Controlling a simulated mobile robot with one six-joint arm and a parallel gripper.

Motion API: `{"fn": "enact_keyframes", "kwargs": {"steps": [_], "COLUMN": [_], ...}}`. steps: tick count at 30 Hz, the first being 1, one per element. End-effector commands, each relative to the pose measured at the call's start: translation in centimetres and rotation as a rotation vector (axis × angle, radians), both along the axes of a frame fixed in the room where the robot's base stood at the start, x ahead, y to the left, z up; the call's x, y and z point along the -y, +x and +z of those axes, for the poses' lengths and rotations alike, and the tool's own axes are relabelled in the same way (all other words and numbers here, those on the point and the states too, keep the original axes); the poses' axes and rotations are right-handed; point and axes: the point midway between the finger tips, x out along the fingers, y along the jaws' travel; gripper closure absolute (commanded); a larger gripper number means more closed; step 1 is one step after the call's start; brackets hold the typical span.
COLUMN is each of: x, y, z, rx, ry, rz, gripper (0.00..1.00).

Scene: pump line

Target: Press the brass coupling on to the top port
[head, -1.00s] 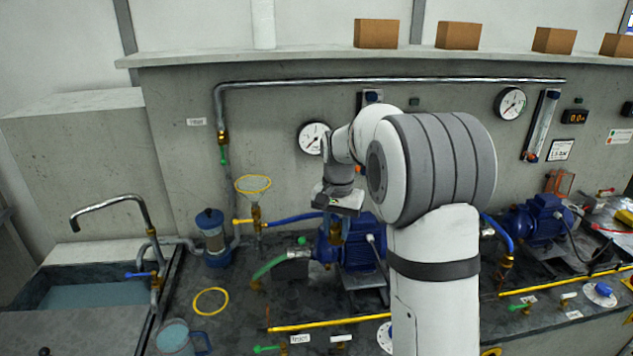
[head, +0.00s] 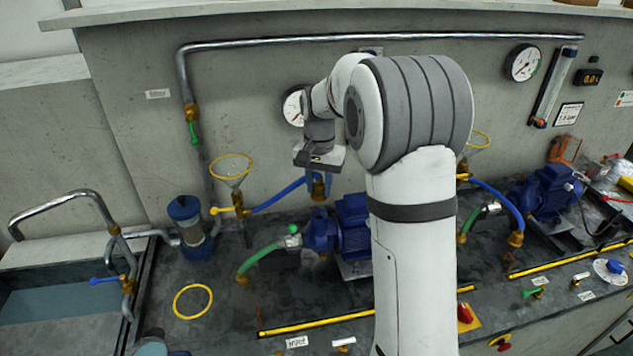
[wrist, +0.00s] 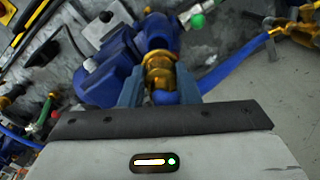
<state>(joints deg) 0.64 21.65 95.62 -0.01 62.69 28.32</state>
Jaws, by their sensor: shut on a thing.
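My gripper (head: 319,180) is shut on the brass coupling (head: 318,189), which hangs below it above the blue pump (head: 338,228). In the wrist view the coupling (wrist: 160,72) sits between the two blue-grey fingers, with the blue pump (wrist: 108,72) beyond it. A blue hose (head: 280,195) runs from the coupling left to a brass valve under a funnel. The coupling looks apart from the pump in the head view.
A green hose (head: 262,260) enters the pump's left end. The yellow-rimmed funnel (head: 231,168) and blue-capped filter (head: 192,225) stand left. A yellow ring (head: 193,301) lies on the bench. A second blue pump (head: 550,193) is at right. The wall is close behind.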

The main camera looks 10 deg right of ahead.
Motion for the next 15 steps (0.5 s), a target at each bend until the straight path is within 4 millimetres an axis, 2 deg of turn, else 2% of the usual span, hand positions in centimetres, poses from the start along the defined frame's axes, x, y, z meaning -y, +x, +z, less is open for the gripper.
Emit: {"fn": "enact_keyframes", "kwargs": {"steps": [1, 9, 15], "x": [0.0, -0.1, -0.1], "y": [0.0, -0.1, 0.0], "z": [-0.9, -3.5, -4.4], "rx": [0.0, -0.001, 0.0], "ry": [0.0, 0.0, 0.0], "rz": [0.0, 0.001, 0.001], "gripper": [0.92, 0.92, 0.92]}}
